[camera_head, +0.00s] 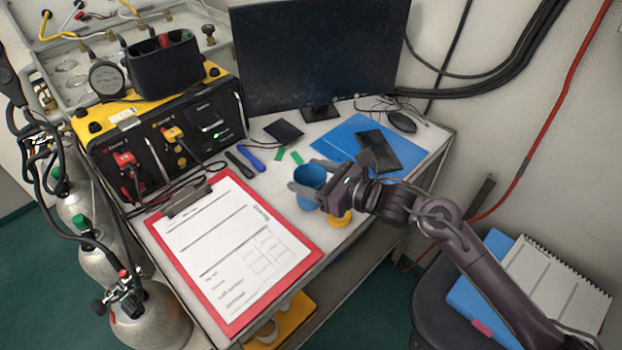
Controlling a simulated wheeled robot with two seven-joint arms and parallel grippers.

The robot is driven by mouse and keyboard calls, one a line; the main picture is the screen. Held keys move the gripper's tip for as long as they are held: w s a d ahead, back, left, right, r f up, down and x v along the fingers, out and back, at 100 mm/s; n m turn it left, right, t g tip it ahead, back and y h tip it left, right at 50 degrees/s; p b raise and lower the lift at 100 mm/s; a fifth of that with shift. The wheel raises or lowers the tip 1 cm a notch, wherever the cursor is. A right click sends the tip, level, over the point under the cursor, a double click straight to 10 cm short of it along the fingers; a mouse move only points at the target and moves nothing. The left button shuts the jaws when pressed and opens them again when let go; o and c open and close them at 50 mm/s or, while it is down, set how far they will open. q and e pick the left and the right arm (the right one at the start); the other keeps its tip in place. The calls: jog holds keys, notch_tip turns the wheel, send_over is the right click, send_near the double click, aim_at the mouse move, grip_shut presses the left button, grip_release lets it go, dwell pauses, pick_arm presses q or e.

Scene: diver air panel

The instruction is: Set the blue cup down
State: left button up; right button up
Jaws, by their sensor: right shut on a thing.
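The blue cup (310,178) is near the middle of the picture, over the right side of the white table, beside the red clipboard. My right gripper (308,191) comes in from the right and is shut on the cup, with its fingers around the sides. The cup looks upright. I cannot tell whether its base touches the table. Part of the cup is hidden by the gripper fingers. My left gripper is not in view.
A red clipboard (233,308) covers the table's front left. A yellow round thing (339,220) lies just under my gripper. A blue folder (335,142) with a dark device (380,150) lies behind. A monitor (318,50) stands at the back. Free table shows around the green pieces (297,158).

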jog(key=shift+f, duration=0.85)
jog(key=shift+f+b, duration=0.25)
jog(key=shift+b, duration=0.05)
jog(key=o, duration=1)
jog(key=shift+r, duration=0.1)
